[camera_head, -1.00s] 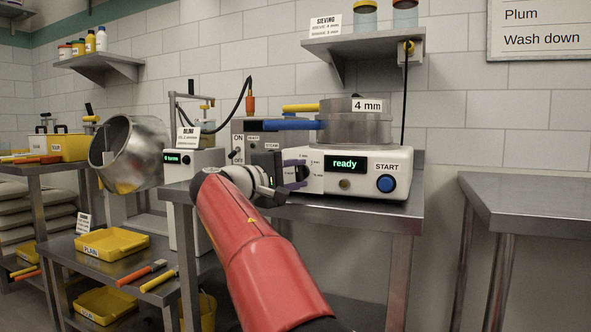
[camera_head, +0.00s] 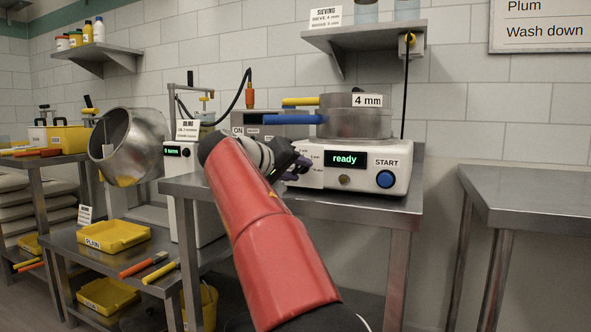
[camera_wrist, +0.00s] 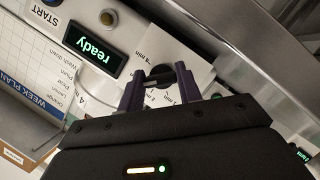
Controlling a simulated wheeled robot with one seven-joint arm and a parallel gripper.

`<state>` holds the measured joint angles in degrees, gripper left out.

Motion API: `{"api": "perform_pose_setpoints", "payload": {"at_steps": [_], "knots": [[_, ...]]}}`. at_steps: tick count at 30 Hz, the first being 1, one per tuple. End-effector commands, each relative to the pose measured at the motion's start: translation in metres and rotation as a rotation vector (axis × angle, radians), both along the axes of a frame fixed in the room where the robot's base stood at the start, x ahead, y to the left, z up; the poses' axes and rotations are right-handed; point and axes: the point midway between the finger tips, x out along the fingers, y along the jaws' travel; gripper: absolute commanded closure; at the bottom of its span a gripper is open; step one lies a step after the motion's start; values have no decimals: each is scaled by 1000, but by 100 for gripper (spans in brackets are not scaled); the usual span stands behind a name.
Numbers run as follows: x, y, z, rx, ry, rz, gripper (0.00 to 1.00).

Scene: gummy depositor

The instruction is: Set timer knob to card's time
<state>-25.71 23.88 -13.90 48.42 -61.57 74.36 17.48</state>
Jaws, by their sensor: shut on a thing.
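The sieving machine (camera_head: 392,158) has a front panel with a lit display (camera_head: 345,158) that reads "ready". The black timer knob (camera_wrist: 162,72) shows in the wrist view, with minute marks printed around it. My gripper (camera_wrist: 161,82) is shut on the knob, one purple finger at each side. Which mark the knob points to is unclear. In the head view my gripper (camera_head: 292,168) is at the left of the panel and hides the knob. The sieving card (camera_head: 326,17) stands on the wall shelf; its small lines are hard to read, the upper one seemingly 4 mm.
A blue START button (camera_head: 385,179) and a small metal knob or lock (camera_head: 344,180) are on the panel. A sieve marked 4 mm (camera_head: 358,118) sits on top, with blue and yellow handles to its left. A bare steel table (camera_head: 530,205) stands at the right.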

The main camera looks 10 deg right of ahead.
Motion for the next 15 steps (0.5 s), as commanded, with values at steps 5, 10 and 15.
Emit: {"api": "perform_pose_setpoints", "payload": {"at_steps": [5, 10, 15], "knots": [[0, 0, -2, 54, -34, -2, 88], [0, 0, -2, 77, -50, -1, 88], [0, 0, -3, 85, -55, -2, 88]]}}
